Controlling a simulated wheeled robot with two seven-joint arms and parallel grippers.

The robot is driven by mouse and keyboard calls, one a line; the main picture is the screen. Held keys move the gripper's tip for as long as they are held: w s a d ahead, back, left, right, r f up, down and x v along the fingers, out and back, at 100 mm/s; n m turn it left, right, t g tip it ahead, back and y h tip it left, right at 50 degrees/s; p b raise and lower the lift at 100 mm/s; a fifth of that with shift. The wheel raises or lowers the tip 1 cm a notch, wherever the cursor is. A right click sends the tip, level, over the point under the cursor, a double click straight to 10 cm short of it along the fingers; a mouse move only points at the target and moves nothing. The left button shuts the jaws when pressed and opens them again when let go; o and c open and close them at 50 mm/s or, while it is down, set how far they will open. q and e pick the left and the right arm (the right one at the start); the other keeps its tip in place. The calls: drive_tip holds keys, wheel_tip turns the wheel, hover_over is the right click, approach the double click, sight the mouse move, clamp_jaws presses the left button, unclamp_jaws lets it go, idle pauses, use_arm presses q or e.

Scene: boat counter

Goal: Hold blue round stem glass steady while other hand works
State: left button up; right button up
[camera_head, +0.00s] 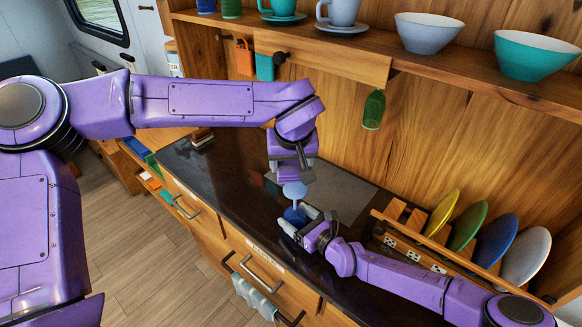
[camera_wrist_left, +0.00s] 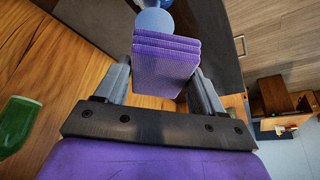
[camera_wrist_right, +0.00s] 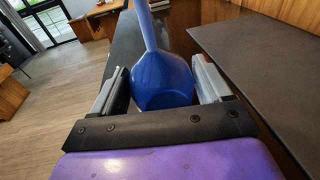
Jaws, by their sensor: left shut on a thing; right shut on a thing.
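The blue round stem glass shows its deep blue bowl (camera_wrist_right: 163,80) between my right gripper's fingers (camera_wrist_right: 165,88) in the right wrist view, with the stem running up and away. In the head view its pale blue foot (camera_head: 295,190) is on top and its bowl (camera_head: 294,214) below, so it looks upside down. My right gripper (camera_head: 304,224) is shut on the bowl above the counter. My left gripper (camera_head: 290,172), above the glass, is shut on a folded purple ribbed cloth (camera_wrist_left: 166,62). The foot (camera_wrist_left: 154,20) appears just beyond the cloth; contact is unclear.
The dark counter (camera_head: 215,170) has a grey mat (camera_head: 345,190). A rack of plates (camera_head: 468,226) stands right of my right gripper. A green glass (camera_head: 374,109) hangs under the shelf, which carries bowls (camera_head: 427,33) and cups. The counter's left part is mostly clear.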

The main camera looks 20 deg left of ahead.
drive_tip(key=shift+f, duration=0.1)
idle(0.3)
drive_tip(key=o, duration=1.1)
drive_tip(key=v, duration=1.2)
